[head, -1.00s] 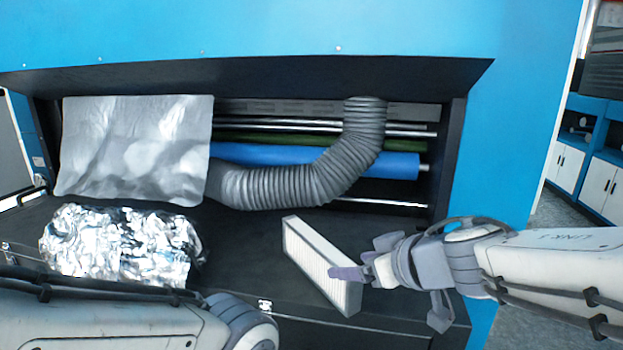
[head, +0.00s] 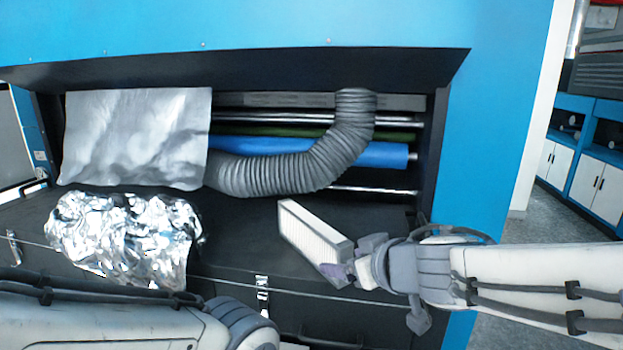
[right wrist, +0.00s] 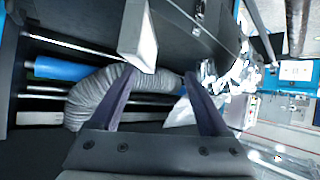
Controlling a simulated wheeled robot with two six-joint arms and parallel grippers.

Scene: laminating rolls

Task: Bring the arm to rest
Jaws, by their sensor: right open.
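My right gripper (head: 352,262) is at the front of the machine's shelf, beside the near end of a white pleated filter panel (head: 310,235). In the right wrist view my right gripper (right wrist: 159,73) has its two fingers spread wide. The panel (right wrist: 139,35) shows beyond the tip of the left finger there, not between the fingers; I cannot tell whether they touch. My left arm crosses the lower left of the head view, and its gripper is out of view.
A grey corrugated duct (head: 285,172) lies across the blue roll (head: 385,153) inside the machine. A silver sheet (head: 135,138) hangs at the left, with crumpled foil (head: 125,235) on the shelf below.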

